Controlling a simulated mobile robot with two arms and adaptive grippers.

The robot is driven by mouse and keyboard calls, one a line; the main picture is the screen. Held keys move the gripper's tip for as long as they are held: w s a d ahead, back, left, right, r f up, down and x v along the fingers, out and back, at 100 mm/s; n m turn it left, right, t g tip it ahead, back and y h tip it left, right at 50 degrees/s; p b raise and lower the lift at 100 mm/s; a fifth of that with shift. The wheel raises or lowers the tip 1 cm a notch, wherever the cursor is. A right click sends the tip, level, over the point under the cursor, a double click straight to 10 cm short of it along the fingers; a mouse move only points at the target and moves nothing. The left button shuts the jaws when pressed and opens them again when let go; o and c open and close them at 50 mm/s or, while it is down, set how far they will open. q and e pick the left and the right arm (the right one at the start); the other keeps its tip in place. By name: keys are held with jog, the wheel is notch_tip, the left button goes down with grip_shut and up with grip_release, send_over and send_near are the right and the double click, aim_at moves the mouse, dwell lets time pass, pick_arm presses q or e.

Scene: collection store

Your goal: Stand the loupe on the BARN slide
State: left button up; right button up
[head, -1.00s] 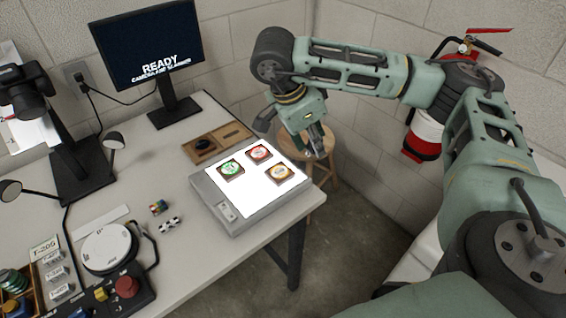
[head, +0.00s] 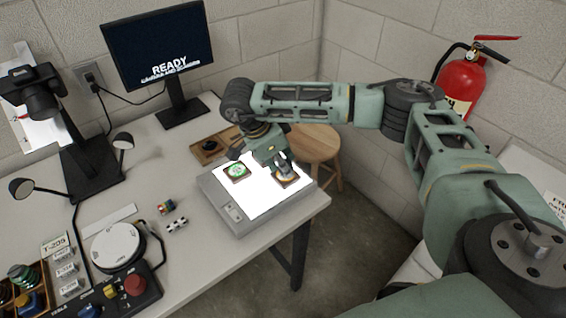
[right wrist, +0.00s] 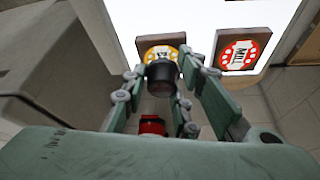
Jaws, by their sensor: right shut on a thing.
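My right gripper (head: 283,167) is over the right part of the lit panel (head: 258,203), at a slide with a yellow disc (head: 288,182). In the right wrist view, its fingers (right wrist: 165,85) are shut on the loupe, a short black cylinder (right wrist: 163,76). The loupe covers part of the yellow slide (right wrist: 148,48), so its label is mostly hidden; whether they touch I cannot tell. A red slide marked MILL (right wrist: 240,52) lies beside it; my arm hides it in the head view. A green slide (head: 237,172) lies on the left of the panel, its label too small to read.
A brown wooden tray (head: 208,150) lies behind the panel. A monitor (head: 158,48) stands at the back. Small blocks (head: 170,212) and a white round device (head: 115,245) are left of the panel. A stool (head: 318,145) and a fire extinguisher (head: 462,85) are at right.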

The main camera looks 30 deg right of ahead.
jog(key=shift+f, duration=0.1)
jog(key=o, duration=1.2)
jog(key=shift+c, duration=0.2)
jog(key=shift+r, duration=0.3)
jog(key=b+v, duration=0.1)
jog(key=v, duration=1)
jog(key=shift+a+r, duration=0.25)
jog(key=shift+r, duration=0.1)
